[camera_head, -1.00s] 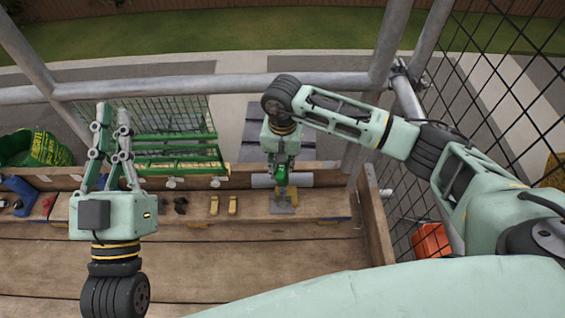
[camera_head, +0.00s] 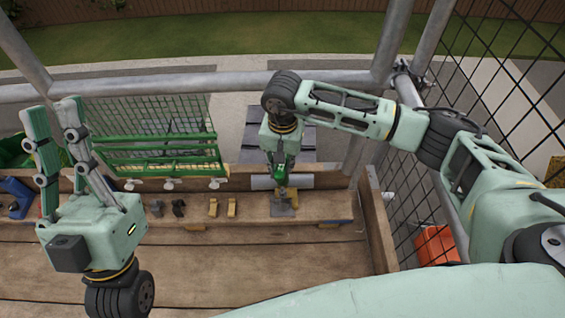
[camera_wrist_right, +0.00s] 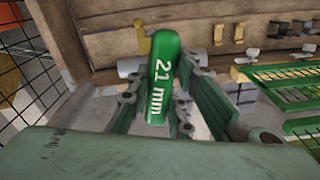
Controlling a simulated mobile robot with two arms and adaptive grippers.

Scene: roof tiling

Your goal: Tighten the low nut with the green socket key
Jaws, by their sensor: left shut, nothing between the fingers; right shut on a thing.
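The green socket key (camera_head: 280,171) is upright in my right gripper (camera_head: 281,179), over a grey metal plate (camera_head: 281,211) on the wooden ledge. In the right wrist view the green handle (camera_wrist_right: 163,75) reads "21 mm", between the fingers of my right gripper (camera_wrist_right: 160,100). The key's lower end and the low nut are hidden or too small to make out, so I cannot tell whether they touch. My left gripper (camera_head: 52,106) is raised at the left, away from the key, shut and empty, its fingers pointing up.
Two yellow blocks (camera_head: 231,207) and dark parts (camera_head: 178,207) sit on the ledge left of the plate. A green mesh rack (camera_head: 155,140) stands behind them. Grey scaffold rails (camera_head: 190,84) and black netting (camera_head: 505,75) border the area. The wooden boards (camera_head: 220,262) in front are clear.

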